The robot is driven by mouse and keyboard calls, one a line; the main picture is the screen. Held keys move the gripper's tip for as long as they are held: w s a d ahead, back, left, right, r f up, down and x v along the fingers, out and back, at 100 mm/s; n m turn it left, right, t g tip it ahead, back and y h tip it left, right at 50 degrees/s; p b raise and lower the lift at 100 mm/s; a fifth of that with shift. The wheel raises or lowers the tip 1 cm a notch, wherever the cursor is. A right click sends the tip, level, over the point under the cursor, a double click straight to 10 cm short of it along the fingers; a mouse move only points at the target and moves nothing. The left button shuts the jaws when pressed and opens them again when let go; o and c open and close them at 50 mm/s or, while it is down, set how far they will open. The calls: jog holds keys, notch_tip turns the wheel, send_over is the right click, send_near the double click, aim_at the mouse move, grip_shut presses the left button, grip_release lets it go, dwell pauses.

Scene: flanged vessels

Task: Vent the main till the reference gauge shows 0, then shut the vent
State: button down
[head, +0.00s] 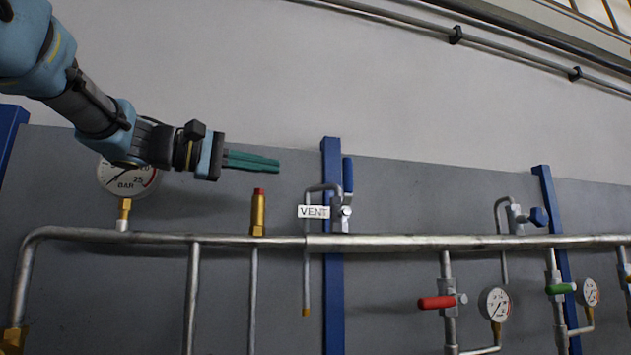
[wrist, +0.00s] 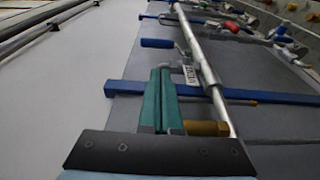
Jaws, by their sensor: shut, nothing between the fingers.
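My gripper (head: 278,164) is shut and empty, its green fingers pointing right, above the main pipe (head: 400,242) and left of the vent valve. The fingers also show in the wrist view (wrist: 161,72). The vent valve (head: 341,212) has a blue lever (head: 347,175) standing upright, apart from the fingers. The lever also shows in the wrist view (wrist: 157,43). A white VENT label (head: 313,212) hangs beside the valve, by a bent outlet pipe (head: 306,270). A large BAR gauge (head: 137,184) stands on the main at left. My arm partly covers its dial, and I cannot read it exactly.
A brass relief valve with a red top (head: 258,212) stands below my fingers. Another blue-handled valve (head: 538,216) is at right. Red (head: 436,302) and green (head: 560,289) handles and small gauges (head: 494,303) sit below the main. Blue posts (head: 332,300) stand against the grey panel.

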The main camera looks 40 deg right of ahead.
jog(key=p, duration=0.6)
send_near(347, 186)
jog(key=d+r, duration=0.3)
jog(key=d, duration=0.3)
jog(key=shift+s+d+f, duration=0.1)
jog(key=shift+d+f, duration=0.05)
jog(key=shift+d, duration=0.15)
